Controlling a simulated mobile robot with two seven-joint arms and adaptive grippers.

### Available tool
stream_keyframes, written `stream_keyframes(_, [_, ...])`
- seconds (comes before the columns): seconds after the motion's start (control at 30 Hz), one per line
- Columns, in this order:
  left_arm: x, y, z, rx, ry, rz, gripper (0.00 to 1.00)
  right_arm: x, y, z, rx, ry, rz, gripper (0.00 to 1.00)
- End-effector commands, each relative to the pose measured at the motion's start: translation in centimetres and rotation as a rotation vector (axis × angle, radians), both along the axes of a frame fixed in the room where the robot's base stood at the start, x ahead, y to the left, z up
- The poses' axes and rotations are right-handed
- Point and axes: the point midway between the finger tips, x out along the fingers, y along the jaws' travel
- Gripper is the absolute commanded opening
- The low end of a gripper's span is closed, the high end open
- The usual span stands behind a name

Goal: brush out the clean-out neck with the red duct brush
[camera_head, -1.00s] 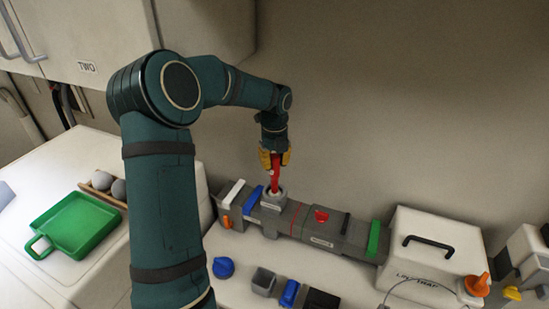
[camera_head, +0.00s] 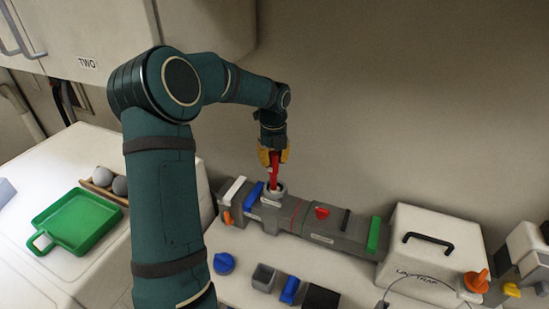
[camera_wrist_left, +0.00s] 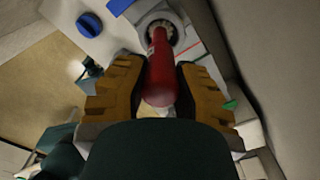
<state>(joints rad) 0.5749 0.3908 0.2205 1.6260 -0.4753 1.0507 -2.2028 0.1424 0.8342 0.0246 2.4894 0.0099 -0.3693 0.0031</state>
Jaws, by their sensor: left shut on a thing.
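The red duct brush (camera_head: 274,170) is upright in my left gripper (camera_head: 274,157), whose yellow fingers are shut on its handle. In the left wrist view the gripper (camera_wrist_left: 155,95) has a finger on each side of the red handle (camera_wrist_left: 160,75). The brush's lower end is at the round opening of the clean-out neck (camera_head: 273,195), a light ring on the grey duct. The neck also shows in the left wrist view (camera_wrist_left: 178,32), with pale bristles around the brush inside its rim. How deep the brush reaches is hidden. My right gripper is not in view.
The grey duct (camera_head: 335,232) carries white, blue, black and green slides and a red knob (camera_head: 322,212). A lint trap box (camera_head: 430,245) stands to its right. A blue knob (camera_head: 224,263) and small bins lie in front. A green tray (camera_head: 75,222) sits left.

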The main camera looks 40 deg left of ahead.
Motion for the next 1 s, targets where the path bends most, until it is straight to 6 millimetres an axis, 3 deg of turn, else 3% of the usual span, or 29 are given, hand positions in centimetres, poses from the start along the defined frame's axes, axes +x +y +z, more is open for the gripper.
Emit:
stream_keyframes(0.27, [0.0,0.2,-0.2,0.001,0.0,0.001,0.0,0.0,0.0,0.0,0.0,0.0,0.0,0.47])
stream_keyframes(1.0, [-0.1,0.3,-3.7,0.001,0.0,0.002,0.0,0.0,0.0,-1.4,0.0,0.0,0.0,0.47])
